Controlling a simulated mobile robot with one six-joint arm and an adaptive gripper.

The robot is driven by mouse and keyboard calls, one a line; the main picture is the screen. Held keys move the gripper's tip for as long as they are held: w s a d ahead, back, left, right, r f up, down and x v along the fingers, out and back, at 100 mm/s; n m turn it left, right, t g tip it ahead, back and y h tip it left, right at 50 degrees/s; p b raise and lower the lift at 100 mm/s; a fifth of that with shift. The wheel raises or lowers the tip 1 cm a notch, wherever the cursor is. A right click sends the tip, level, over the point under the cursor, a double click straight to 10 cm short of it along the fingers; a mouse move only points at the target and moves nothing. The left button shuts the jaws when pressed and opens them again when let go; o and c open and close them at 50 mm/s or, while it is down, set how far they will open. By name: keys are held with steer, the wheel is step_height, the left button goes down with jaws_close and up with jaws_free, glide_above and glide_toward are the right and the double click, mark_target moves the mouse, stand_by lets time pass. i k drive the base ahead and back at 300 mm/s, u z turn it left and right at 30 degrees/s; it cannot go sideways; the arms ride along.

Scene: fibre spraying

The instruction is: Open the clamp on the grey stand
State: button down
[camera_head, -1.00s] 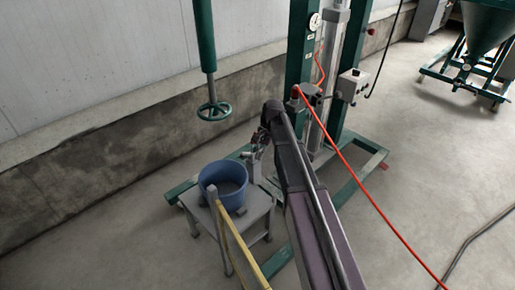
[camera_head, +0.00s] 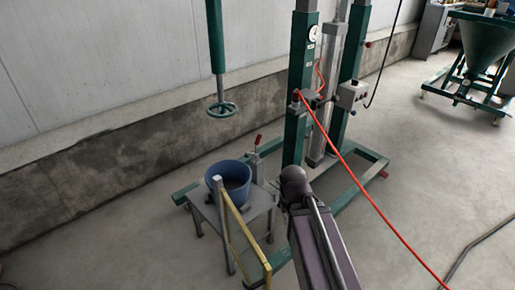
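The grey stand (camera_head: 258,207) is a small table with metal legs, left of centre in the head view. A blue bucket (camera_head: 236,181) stands on it. The clamp (camera_head: 255,164) is at the stand's back edge, right of the bucket. Its red handle (camera_head: 258,140) points up, tilted slightly right. No gripper part touches the clamp in this view. My arm (camera_head: 317,238) reaches up from the bottom right and ends in a rounded dark joint right of the stand. My gripper is not visible, so its state cannot be seen.
A green press frame (camera_head: 297,110) stands behind, its base bars around the stand. A yellow rail (camera_head: 243,240) is at the stand's front. A red hose (camera_head: 375,210) crosses right of my arm. The right floor is mostly clear.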

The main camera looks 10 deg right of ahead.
mark_target(258, 140)
steer(key=k, duration=1.35)
steer(key=z, duration=0.55)
steer(key=i, duration=1.95)
steer(key=u, duration=0.55)
